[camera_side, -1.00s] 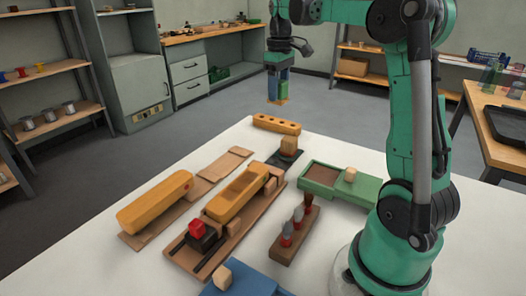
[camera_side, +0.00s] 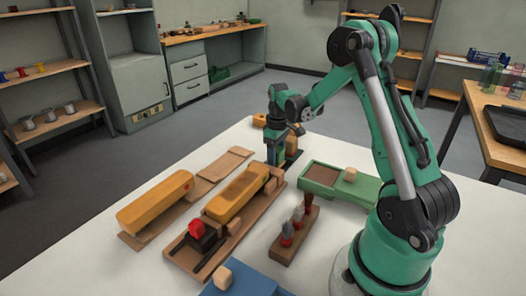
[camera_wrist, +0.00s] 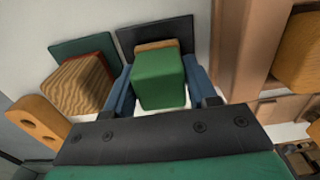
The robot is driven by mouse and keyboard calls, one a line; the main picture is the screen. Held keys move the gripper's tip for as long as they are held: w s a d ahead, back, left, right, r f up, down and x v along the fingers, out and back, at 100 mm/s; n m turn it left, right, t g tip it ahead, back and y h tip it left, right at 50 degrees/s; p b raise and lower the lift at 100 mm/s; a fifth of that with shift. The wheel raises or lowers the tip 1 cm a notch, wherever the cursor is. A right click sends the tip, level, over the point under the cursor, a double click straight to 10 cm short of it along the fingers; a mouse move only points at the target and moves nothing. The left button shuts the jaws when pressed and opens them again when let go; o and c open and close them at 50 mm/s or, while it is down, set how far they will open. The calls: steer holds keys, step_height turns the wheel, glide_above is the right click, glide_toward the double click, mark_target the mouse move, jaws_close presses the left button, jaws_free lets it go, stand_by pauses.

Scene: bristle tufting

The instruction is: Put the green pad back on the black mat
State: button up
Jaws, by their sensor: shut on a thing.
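My gripper (camera_side: 275,157) is shut on the green pad (camera_wrist: 159,80), which sits between its blue fingers in the wrist view. A tan strip shows along the pad's far edge. The black mat (camera_wrist: 128,38) lies behind and below the pad, and the pad covers much of it. I cannot tell whether the pad touches the mat. In the side view my gripper is low over the far end of the white table and hides most of the pad.
A striped wooden block (camera_wrist: 80,84) on a dark green mat (camera_wrist: 70,45) stands close left of my gripper in the wrist view. An orange holed block (camera_wrist: 38,122) is beyond it. A wooden fixture (camera_wrist: 240,45) is close right. A green tray (camera_side: 367,190) is nearby.

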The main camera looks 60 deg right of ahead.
mark_target(277, 149)
steer(key=shift+f, duration=0.2)
steer(key=o, duration=1.1)
steer(key=shift+r, duration=0.1)
step_height(277, 149, up, 12)
steer(key=s+a+t, duration=0.1)
steer(key=a+t, duration=0.1)
steer(key=a, duration=0.5)
steer(key=s+a+t, duration=0.2)
steer(key=a, duration=0.5)
steer(key=s+a+t, duration=0.1)
steer(key=a+t, duration=0.2)
steer(key=a, duration=0.4)
steer(key=shift+s+a+r, duration=0.15)
steer(key=shift+s+a, duration=0.1)
steer(key=shift+s, duration=0.15)
